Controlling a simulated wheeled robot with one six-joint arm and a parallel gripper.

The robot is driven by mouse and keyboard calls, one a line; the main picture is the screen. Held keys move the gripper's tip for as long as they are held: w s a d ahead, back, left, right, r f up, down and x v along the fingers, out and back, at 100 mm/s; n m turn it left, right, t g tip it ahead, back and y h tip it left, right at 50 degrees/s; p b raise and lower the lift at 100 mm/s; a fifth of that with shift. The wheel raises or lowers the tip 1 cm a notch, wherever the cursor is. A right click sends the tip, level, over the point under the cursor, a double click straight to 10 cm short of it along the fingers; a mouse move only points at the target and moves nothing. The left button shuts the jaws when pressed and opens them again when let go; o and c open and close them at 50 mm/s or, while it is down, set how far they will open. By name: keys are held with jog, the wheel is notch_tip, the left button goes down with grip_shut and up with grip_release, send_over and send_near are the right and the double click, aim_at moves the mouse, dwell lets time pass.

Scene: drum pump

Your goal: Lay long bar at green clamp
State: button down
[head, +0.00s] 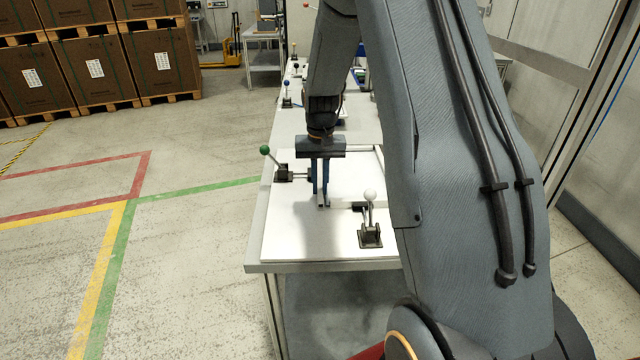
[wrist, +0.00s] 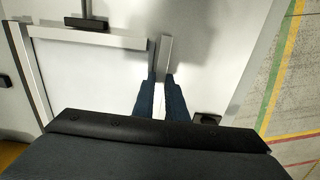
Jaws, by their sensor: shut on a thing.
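My gripper (head: 322,200) is shut on a pale grey bar (wrist: 166,56), which I take for the long bar. In the wrist view, its near end sticks out past the blue fingers. The gripper hides the rest, and I cannot tell whether it touches the white board (head: 290,240). The green clamp (head: 283,174) has a green ball handle and stands just left of my fingers in the head view. Its dark pad seems to show in the wrist view (wrist: 207,118). The bar lies beside the pad, not visibly under it.
A white-handled clamp (head: 370,232) stands at the front right of the board. Another pale bar (wrist: 92,38) runs crosswise, its end close to my fingertips, and meets a side bar (wrist: 30,70). My arm hides the board's right side. A blue-handled clamp (head: 287,94) stands further back.

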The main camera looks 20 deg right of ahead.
jog(key=shift+f, duration=0.2)
jog(key=c, duration=1.8)
grip_release()
jog(key=shift+s+f, duration=0.1)
jog(key=shift+o, duration=0.2)
jog(key=shift+s+f, duration=0.1)
notch_tip(320, 180, up, 12)
jog(key=b, duration=0.3)
jog(key=s+a+f+n, duration=0.2)
jog(key=s+a, duration=0.4)
jog(key=s, duration=0.5)
jog(key=s+a+f+n, duration=0.2)
jog(key=s+a+f, duration=0.3)
jog(key=s, duration=0.7)
jog(key=shift+s+a+f+n+t, duration=0.2)
jog(key=shift+s+a+n+t, duration=0.1)
jog(key=shift+a, duration=0.4)
